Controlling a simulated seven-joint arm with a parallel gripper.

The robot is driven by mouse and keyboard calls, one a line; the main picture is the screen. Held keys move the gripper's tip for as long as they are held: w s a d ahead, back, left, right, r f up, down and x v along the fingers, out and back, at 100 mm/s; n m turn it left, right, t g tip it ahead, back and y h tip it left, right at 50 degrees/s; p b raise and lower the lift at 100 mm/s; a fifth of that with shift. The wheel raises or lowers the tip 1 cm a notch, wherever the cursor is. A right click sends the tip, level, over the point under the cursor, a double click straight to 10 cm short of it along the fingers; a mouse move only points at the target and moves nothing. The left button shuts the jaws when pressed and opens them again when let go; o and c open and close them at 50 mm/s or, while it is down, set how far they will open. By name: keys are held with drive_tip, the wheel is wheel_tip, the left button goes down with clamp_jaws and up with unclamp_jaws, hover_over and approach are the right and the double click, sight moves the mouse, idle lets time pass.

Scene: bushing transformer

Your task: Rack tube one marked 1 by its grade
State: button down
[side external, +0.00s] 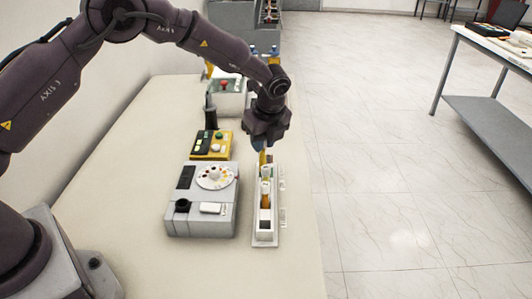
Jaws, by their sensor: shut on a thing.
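A narrow pale rack (265,239) stands near the right edge of the table, with amber and white-topped tubes (266,199) in it. My gripper (263,150) points down over the far end of the rack. It is shut on a slim amber tube (263,158), mostly hidden by the jaws. I cannot tell whether its lower end is inside the rack or just above it. A grey tester (184,223) with a white disc of coloured spots (216,177) stands left of the rack. The mark 1 is too small to read on any tube.
A yellow box with buttons (210,145) and a white box with a red button (226,97) stand behind the tester. A dark upright post (210,108) stands between them. The table (130,160) is clear at left. Another table (492,60) is far right.

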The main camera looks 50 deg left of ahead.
drive_tip(key=shift+w+f, duration=0.35)
drive_tip(key=shift+f, duration=0.05)
drive_tip(key=shift+w+f, duration=0.2)
drive_tip(key=shift+f, duration=1.5)
drive_tip(key=shift+f, duration=0.1)
drive_tip(key=c, duration=1)
unclamp_jaws()
